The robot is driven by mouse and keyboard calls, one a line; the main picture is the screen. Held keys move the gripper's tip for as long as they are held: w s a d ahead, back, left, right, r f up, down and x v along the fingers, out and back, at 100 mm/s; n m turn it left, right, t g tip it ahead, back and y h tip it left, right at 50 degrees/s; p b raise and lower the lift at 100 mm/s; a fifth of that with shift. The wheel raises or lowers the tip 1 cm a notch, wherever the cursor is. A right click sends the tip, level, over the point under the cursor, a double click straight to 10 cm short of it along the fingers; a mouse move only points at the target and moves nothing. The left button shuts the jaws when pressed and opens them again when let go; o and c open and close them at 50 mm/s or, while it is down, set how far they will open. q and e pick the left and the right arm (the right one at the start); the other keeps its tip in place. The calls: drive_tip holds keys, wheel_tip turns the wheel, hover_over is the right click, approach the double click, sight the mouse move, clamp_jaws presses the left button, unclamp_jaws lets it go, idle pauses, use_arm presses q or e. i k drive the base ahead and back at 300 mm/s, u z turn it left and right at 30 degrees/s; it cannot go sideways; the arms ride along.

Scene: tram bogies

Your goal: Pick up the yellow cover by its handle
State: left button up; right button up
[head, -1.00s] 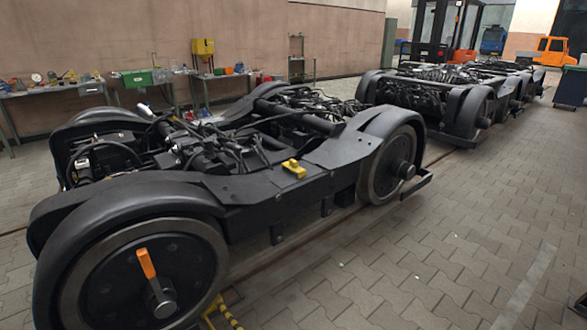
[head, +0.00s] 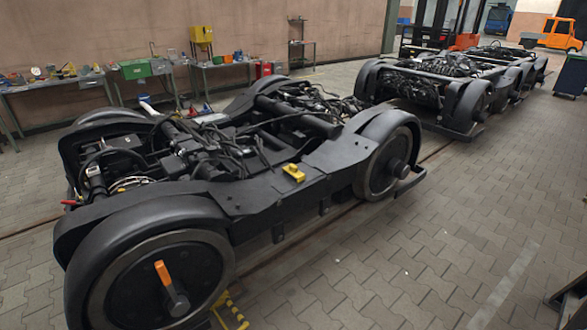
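The yellow cover (head: 293,173) is a small yellow piece on the top of the black side frame of the near bogie (head: 262,200), between its two wheels. It is too small for me to make out its handle. Nothing covers it and no gripper is near it. My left gripper and my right gripper are not in view.
An orange lever (head: 162,272) stands out from the near wheel. A second bogie (head: 440,92) stands behind on the right. Workbenches (head: 60,82) line the wall. The paved floor (head: 410,235) at right is clear. A dark, unclear shape (head: 570,300) cuts the lower right edge.

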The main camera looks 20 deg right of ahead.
sight(292, 169)
drive_tip(key=z, duration=1.2)
drive_tip(key=i, duration=2.95)
drive_tip(key=u, duration=2.4)
